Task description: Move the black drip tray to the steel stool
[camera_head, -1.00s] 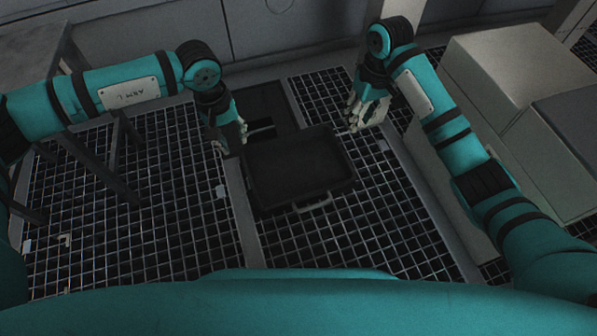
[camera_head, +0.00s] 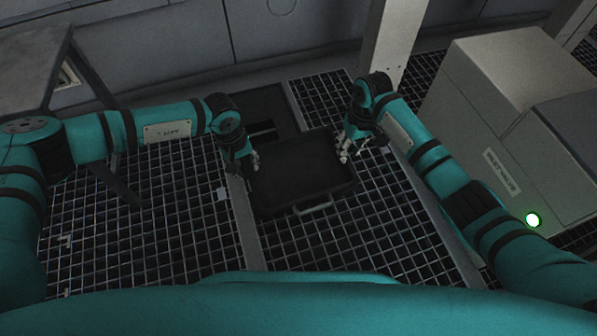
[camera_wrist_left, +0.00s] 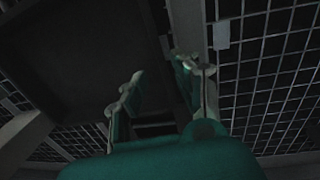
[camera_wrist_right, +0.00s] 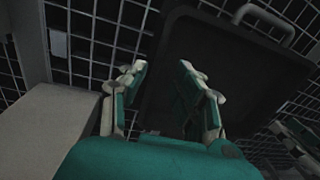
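The black drip tray (camera_head: 300,165) lies on the floor grating in the middle of the head view, with a pale handle on its near side. My left gripper (camera_head: 248,166) is at its left edge and my right gripper (camera_head: 347,150) at its right edge. The left wrist view shows open fingers (camera_wrist_left: 163,85) on either side of the tray's rim (camera_wrist_left: 158,45). The right wrist view also shows fingers apart (camera_wrist_right: 168,80), with the rim (camera_wrist_right: 160,45) between them. Contact cannot be told. A grey steel stool (camera_head: 35,65) stands at the upper left, partly cut off.
A dark opening (camera_head: 255,105) in the grating lies behind the tray. A pale post (camera_head: 395,40) rises behind my right gripper. Open grating (camera_head: 330,240) lies in front of the tray.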

